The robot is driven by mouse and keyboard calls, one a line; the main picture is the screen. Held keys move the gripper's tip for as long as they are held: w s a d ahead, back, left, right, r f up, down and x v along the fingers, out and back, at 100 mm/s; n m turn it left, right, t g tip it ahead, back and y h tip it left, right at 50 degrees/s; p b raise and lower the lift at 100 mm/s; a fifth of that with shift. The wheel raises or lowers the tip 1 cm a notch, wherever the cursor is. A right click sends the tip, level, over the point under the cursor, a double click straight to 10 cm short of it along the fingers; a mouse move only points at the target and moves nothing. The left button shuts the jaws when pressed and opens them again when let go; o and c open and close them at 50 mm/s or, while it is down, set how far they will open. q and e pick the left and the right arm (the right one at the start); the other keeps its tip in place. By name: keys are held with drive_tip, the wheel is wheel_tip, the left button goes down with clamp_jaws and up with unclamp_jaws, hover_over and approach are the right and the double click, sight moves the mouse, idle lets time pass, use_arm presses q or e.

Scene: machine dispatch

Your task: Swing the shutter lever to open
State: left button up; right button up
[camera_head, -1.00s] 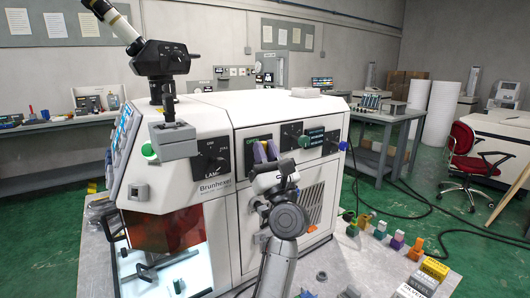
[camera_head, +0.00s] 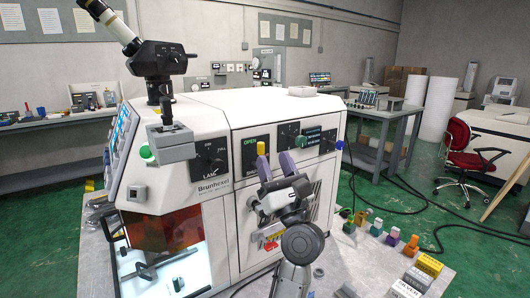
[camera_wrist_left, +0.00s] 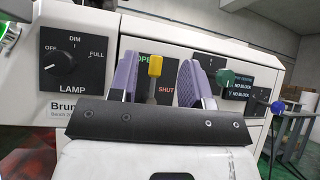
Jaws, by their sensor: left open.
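The shutter lever has a yellow knob (camera_wrist_left: 154,66) on a short dark stem. It stands in front of a black panel with green OPEN lettering at upper left and red SHUT lettering (camera_wrist_left: 166,90) at lower right. The knob (camera_head: 260,148) also shows in the head view. My left gripper (camera_wrist_left: 157,82) is open, its two purple fingers on either side of the lever in the wrist view. In the head view my left gripper (camera_head: 274,164) is just in front of the panel. I cannot tell whether a finger touches the lever. My right gripper is not in view.
A lamp dial (camera_wrist_left: 75,53) is left of the shutter panel. A green knob (camera_wrist_left: 224,77) and a blue knob (camera_wrist_left: 277,107) are to the right. A microscope (camera_head: 160,60) stands on the white machine (camera_head: 200,190). Several coloured blocks lie at right.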

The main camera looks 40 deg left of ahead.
use_arm(q)
drive_tip(key=s+d, duration=0.2)
drive_tip(key=d, duration=0.4)
drive_tip(key=shift+s+d+p, duration=0.2)
drive_tip(key=shift+p, duration=0.2)
